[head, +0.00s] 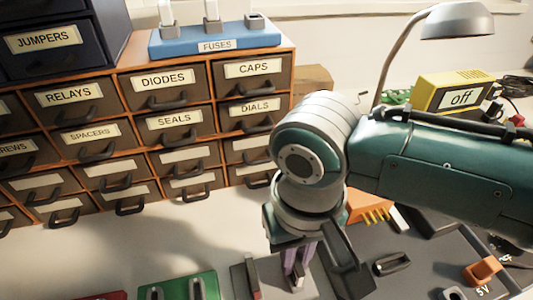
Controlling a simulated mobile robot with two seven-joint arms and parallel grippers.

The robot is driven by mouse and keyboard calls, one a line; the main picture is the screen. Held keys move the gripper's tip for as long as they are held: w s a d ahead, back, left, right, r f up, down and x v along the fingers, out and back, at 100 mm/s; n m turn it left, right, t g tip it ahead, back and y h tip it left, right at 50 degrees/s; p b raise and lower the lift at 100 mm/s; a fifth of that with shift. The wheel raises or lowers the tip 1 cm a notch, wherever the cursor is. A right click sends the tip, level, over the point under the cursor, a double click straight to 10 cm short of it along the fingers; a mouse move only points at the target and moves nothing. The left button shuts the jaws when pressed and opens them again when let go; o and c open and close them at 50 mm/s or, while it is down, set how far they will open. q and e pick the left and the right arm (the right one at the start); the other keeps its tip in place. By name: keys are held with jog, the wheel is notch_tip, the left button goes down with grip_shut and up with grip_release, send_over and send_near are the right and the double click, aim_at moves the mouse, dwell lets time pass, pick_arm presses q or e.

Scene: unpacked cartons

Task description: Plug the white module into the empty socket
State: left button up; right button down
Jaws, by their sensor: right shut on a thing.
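My right gripper (308,258) points down at the bottom centre, over the grey panel (362,287). It is shut on a pale, purple-tinted piece (301,256), apparently the white module, mostly hidden by the dark fingers. I cannot tell whether its lower end touches the panel. A dark slotted socket (392,264) shows on the panel just right of the gripper, apparently with nothing in it. An orange module (481,271) sits near the "5V" mark. My left gripper is out of view.
A drawer cabinet (127,150) stands behind at left, with a blue fuse rack (216,45) on top. A green board (180,290) lies at the front. A lamp (458,20) and a yellow "off" box (455,94) stand at back right.

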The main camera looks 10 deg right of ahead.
jog(key=shift+p, duration=0.35)
dwell(0.4)
jog(key=shift+f, duration=0.3)
dwell(0.4)
jog(key=c, duration=0.8)
grip_release()
jog(key=shift+c, duration=0.2)
notch_tip(320, 180, up, 9)
jog(key=p, duration=0.3)
jog(key=shift+r, duration=0.5)
